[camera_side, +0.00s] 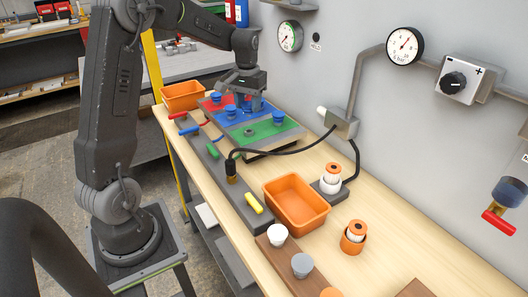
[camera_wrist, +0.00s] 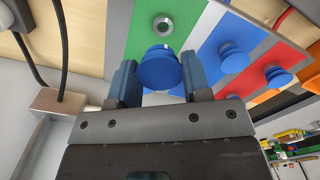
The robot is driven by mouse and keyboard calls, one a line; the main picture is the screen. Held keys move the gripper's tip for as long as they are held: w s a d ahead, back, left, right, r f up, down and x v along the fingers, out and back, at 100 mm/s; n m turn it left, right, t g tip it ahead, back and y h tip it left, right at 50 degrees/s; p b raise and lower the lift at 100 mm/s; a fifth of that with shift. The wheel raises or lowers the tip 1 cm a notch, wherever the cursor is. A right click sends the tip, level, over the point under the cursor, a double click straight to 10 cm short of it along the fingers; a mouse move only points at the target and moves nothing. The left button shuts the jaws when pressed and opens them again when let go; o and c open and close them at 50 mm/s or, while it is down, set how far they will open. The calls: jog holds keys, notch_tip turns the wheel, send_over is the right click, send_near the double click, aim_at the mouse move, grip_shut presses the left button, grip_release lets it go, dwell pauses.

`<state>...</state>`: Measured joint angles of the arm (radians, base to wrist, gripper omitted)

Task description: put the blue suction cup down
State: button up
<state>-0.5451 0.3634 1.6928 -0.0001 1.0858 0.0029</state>
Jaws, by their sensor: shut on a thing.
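The green panel (camera_side: 265,131) has a bare ring fitting (camera_side: 248,132), also in the wrist view (camera_wrist: 162,25). Blue cups also stand on the blue panel (camera_side: 231,112) and red panel (camera_side: 216,97). I cannot tell whether the held cup touches the board.
An orange bin (camera_side: 297,203) stands in front of the board, and another (camera_side: 183,96) behind it. A dark rail (camera_side: 228,182) with coloured handles runs along the left table edge. A black hose (camera_side: 285,152) crosses near the board. The wall with gauges (camera_side: 404,46) is at right.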

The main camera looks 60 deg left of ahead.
jog(key=s+d+f+n, duration=0.1)
jog(key=s+d+n, duration=0.3)
jog(key=d, duration=0.2)
jog(key=s+d+f+n, duration=0.1)
jog(key=s+d+n, duration=0.25)
jog(key=d, duration=0.35)
jog(key=n, duration=0.1)
send_over(286, 203)
notch_tip(286, 203, down, 7)
jog(key=shift+a, duration=0.15)
jog(key=shift+f, duration=2.05)
jog(key=shift+f, duration=0.1)
jog(key=o, duration=0.7)
